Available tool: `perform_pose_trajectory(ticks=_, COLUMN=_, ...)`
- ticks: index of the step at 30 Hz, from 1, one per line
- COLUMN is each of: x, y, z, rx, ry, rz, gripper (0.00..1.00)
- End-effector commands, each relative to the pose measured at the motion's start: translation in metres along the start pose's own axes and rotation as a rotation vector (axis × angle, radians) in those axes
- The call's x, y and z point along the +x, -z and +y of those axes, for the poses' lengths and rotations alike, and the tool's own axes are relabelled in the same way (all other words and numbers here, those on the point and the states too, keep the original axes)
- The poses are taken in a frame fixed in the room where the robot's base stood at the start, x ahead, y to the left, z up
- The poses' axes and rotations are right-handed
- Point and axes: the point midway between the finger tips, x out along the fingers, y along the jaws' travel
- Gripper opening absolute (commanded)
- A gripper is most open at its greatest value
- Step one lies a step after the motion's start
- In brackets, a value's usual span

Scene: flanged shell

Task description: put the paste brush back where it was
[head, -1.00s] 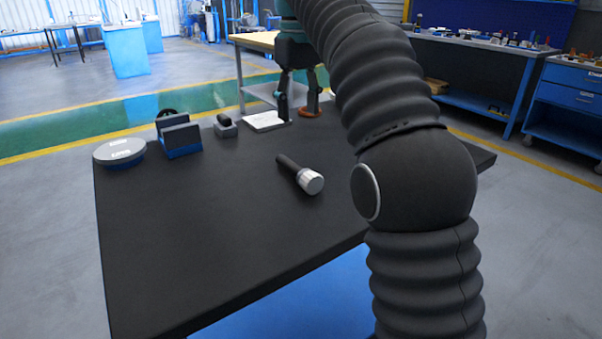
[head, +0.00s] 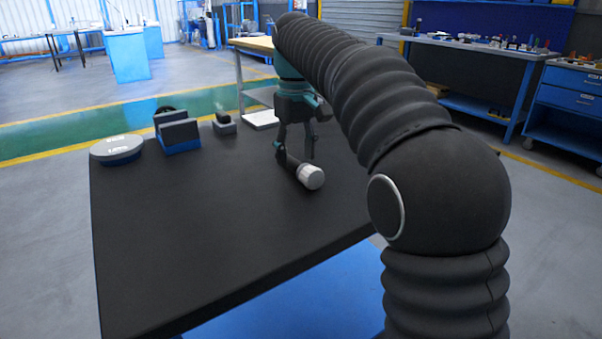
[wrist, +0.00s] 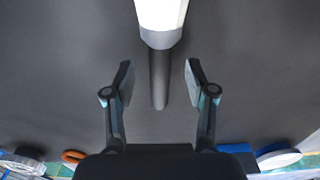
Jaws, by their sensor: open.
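The likely paste brush is a tool with a thin dark handle and a pale, thick cylindrical head (head: 311,177). It lies on the black table top, head toward the front right. In the wrist view its white head (wrist: 162,18) is at the top and its handle (wrist: 159,75) runs down between my fingers. My gripper (head: 297,155) is open over the handle, one finger to each side. In the wrist view both fingers of my gripper (wrist: 160,82) stand apart from the handle, with gaps on both sides. I cannot tell the height of the fingertips above the table.
Along the table's far edge are a round grey tin (head: 117,150), a blue and black slotted block (head: 178,135), a small grey block with a dark piece (head: 224,126) and a white pad (head: 262,119). An orange-brown ring (wrist: 73,156) shows in the wrist view. The table's front left is clear.

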Motion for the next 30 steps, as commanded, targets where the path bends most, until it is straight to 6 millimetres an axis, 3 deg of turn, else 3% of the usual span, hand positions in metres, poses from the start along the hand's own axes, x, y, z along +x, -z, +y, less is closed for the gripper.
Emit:
perform_pose_trajectory(ticks=4, x=0.017, y=-0.001, z=0.000, rx=0.000, ry=0.000, rz=0.000, gripper=0.56)
perform_pose_trajectory(ticks=13, x=0.020, y=-0.001, z=0.000, rx=0.000, ry=0.000, rz=0.000, gripper=0.56)
perform_pose_trajectory(ticks=20, x=0.021, y=-0.001, z=0.000, rx=0.000, ry=0.000, rz=0.000, gripper=0.01)
perform_pose_trajectory(ticks=30, x=0.020, y=-0.001, z=0.000, rx=0.000, ry=0.000, rz=0.000, gripper=0.00)
